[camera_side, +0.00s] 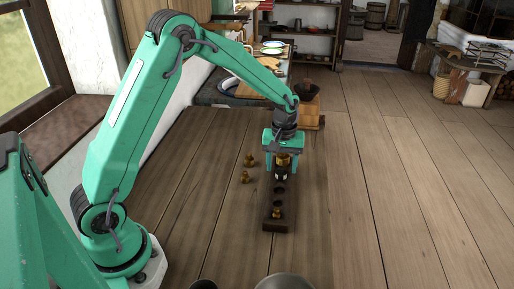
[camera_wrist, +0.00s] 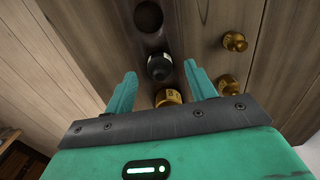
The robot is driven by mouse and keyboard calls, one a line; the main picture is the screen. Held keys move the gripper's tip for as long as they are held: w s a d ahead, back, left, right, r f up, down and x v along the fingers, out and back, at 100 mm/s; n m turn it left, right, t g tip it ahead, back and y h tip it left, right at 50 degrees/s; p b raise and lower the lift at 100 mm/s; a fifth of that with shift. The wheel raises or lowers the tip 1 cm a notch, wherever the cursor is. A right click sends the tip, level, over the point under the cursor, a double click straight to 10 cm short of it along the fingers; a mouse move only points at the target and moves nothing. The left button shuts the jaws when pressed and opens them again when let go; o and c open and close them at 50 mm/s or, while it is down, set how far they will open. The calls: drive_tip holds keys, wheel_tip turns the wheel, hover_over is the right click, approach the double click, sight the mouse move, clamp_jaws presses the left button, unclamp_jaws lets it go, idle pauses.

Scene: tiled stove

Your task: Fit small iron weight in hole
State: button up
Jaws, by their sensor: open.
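The small iron weight (camera_wrist: 159,67) is dark, with a pale label, and is at the dark wooden block (camera_side: 266,216). It also shows in the side view (camera_side: 281,174). How deep it sits in its hole I cannot tell. My gripper (camera_wrist: 160,70) is open above the block, with one finger on each side of the iron weight and gaps between. A brass weight (camera_wrist: 168,97) is behind it, partly hidden by my gripper. An empty hole (camera_wrist: 148,17) is in front of the iron weight.
Two loose brass weights, one farther back (camera_side: 250,160) and one nearer (camera_side: 244,177), stand on the wooden surface (camera_side: 200,200) left of the block. A dark bowl (camera_side: 306,91) stands on a wooden box (camera_side: 312,119) behind. The surface right of the block is clear.

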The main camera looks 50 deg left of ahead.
sight(281, 168)
wheel_tip(281, 168, up, 6)
drive_tip(key=shift+r, duration=0.2)
idle(0.7)
drive_tip(key=shift+s+r, duration=0.2)
drive_tip(key=shift+r, duration=0.2)
drive_tip(key=s+d+r+m+t, duration=0.1)
drive_tip(key=s+r+m+t, duration=0.25)
drive_tip(key=s+r, duration=0.65)
drive_tip(key=s+d+r+m+t, duration=0.1)
drive_tip(key=s+m, duration=0.4)
drive_tip(key=s, duration=0.9)
drive_tip(key=shift+s+d+r+t, duration=0.15)
drive_tip(key=shift+s+r+t, duration=0.2)
drive_tip(key=shift+r+t, duration=0.25)
